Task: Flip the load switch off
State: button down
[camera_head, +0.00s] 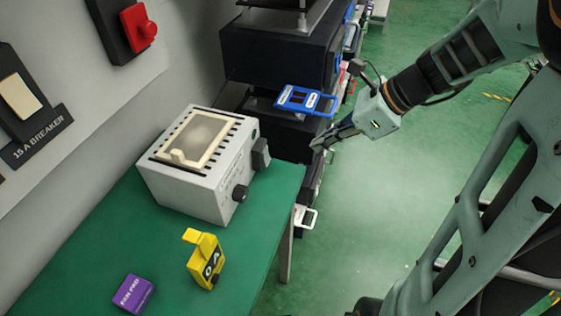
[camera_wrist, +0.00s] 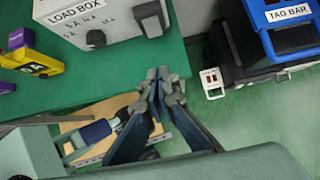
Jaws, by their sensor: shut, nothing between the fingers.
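The load box (camera_head: 200,165) is a light grey case on the green table, with a cream-framed window on top. Its front also shows in the wrist view (camera_wrist: 85,18), upside of it lettered LOAD BOX. A dark grey switch lever (camera_head: 261,154) sticks out from its front; it also shows in the wrist view (camera_wrist: 149,18). Which way that lever is set I cannot tell. A round black knob (camera_head: 240,193) is beside it. My gripper (camera_head: 320,143) is shut and empty, right of the box and apart from it. In the wrist view its fingertips (camera_wrist: 160,76) appear below the lever.
A yellow meter (camera_head: 206,262) and a purple box (camera_head: 133,293) are on the table (camera_head: 85,245). A wall breaker (camera_head: 20,97) and red switch (camera_head: 139,27) are at left. A blue tag bar frame (camera_head: 305,100) sits by black equipment (camera_head: 275,55) behind my gripper. Open floor lies right.

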aim_at(267, 156)
jog(key=shift+d+f+b, duration=0.1)
jog(key=shift+f+b, duration=0.3)
jog(key=shift+b, duration=0.3)
jog(key=shift+s+r, duration=0.15)
jog(key=b+x, duration=0.2)
jog(key=x, duration=0.8)
jog(key=a, duration=0.2)
jog(key=w+a, duration=0.1)
jog(key=shift+f, duration=0.25)
jog(key=shift+w+a, duration=0.2)
jog(key=shift+a, duration=0.2)
